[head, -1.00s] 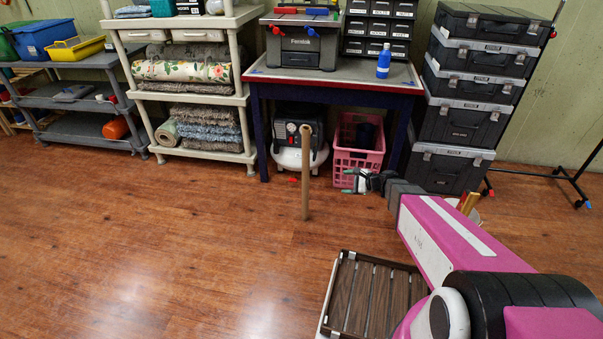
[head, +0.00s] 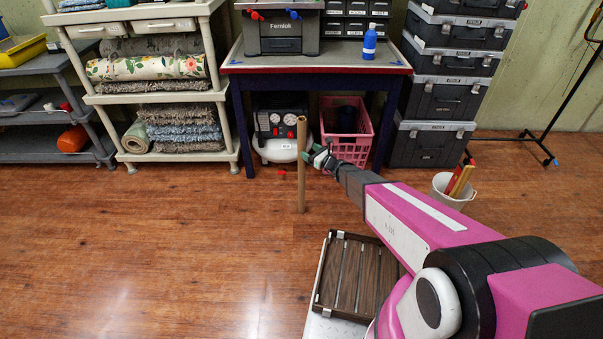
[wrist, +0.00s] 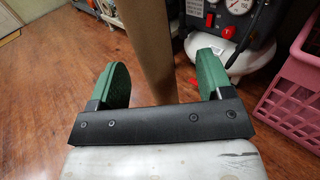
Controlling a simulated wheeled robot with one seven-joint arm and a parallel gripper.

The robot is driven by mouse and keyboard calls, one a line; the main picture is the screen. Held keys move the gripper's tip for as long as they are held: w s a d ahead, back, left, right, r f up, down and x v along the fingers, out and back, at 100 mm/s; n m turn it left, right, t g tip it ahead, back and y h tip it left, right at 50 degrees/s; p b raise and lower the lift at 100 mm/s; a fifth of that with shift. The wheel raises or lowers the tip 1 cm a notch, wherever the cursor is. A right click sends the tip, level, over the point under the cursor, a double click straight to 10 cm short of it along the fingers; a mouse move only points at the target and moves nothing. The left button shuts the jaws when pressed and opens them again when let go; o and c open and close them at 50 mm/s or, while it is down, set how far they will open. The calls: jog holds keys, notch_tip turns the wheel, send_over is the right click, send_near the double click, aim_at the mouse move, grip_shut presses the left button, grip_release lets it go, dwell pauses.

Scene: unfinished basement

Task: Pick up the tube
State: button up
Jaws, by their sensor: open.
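A long brown cardboard tube (head: 301,180) stands upright on the wooden floor, in front of the workbench in the head view. My gripper (head: 313,155) is beside its upper half, coming from the right. In the wrist view the tube (wrist: 148,42) runs down between the two green fingers of my gripper (wrist: 164,76), with a gap on each side. The gripper is open and holds nothing. The black gripper bar hides the tube's lower part there. I cannot tell how deep the tube sits between the fingers.
Behind the tube are an air compressor (head: 280,128) and a pink crate (head: 345,150) under the workbench (head: 235,68). A slatted wooden tray (head: 350,278) is nearer me. A white bucket (head: 452,192) stands right, near stacked black toolboxes (head: 436,145). The floor at left is clear.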

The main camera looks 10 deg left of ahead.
aim_at(299, 146)
jog(key=x, duration=0.6)
jog(key=shift+s+a, duration=0.15)
jog(key=shift+a, duration=0.2)
grip_shut()
jog(key=shift+s+r, duration=0.1)
jog(key=shift+r, duration=0.05)
